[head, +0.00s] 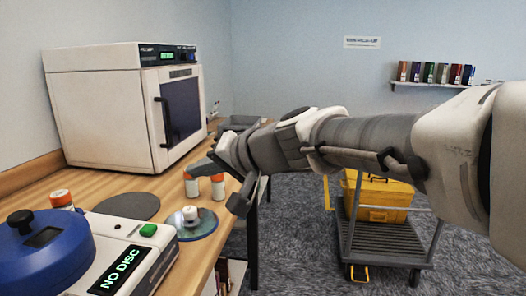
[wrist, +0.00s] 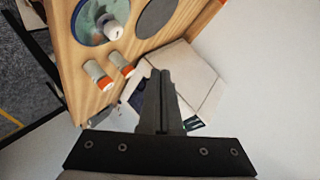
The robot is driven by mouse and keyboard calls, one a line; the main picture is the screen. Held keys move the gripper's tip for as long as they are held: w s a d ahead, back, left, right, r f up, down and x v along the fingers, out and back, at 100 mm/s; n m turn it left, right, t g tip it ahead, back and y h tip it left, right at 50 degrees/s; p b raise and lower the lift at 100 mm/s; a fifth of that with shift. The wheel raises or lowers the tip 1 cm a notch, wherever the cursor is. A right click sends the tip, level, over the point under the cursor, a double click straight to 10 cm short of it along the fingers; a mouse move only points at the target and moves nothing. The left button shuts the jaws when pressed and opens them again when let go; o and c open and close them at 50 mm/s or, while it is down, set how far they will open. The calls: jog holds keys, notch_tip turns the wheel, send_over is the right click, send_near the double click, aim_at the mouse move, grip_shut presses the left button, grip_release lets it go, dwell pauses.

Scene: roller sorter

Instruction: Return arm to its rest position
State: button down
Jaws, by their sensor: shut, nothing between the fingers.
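My gripper (head: 193,170) reaches in from the right over the wooden bench (head: 220,228), its fingers closed and empty. In the wrist view, the two fingers (wrist: 160,75) lie together with nothing between them. In the head view, the fingertips are by two white vials with orange bands, the left vial (head: 191,186) and the right vial (head: 218,187); whether they touch cannot be told. Both vials also show in the wrist view (wrist: 98,75), apart from the fingers. My arm is stretched out across the head view.
A white oven-like machine (head: 100,112) stands behind the gripper. A shiny disc (head: 205,228) with a white knobbed piece, a dark disc (head: 125,207) and a blue-lidded device (head: 35,250) reading "NO DISC" occupy the bench. A cart (head: 385,240) with a yellow toolbox (head: 375,195) stands right.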

jog(key=s+d+f+g+h, duration=0.1)
jog(key=s+d+f+h, duration=0.2)
jog(key=s+d+f, duration=0.4)
jog(key=s+d+f+h, duration=0.3)
jog(key=s+d+h, duration=0.15)
jog(key=d, duration=0.55)
jog(key=s+d+f+g+h, duration=0.1)
jog(key=s+d+f+h, duration=0.2)
jog(key=s+d+f, duration=0.35)
notch_tip(320, 180, up, 30)
jog(key=d+p, duration=0.2)
jog(key=p, duration=2.6)
jog(key=shift+s, duration=0.4)
jog(key=shift+w+r, duration=0.1)
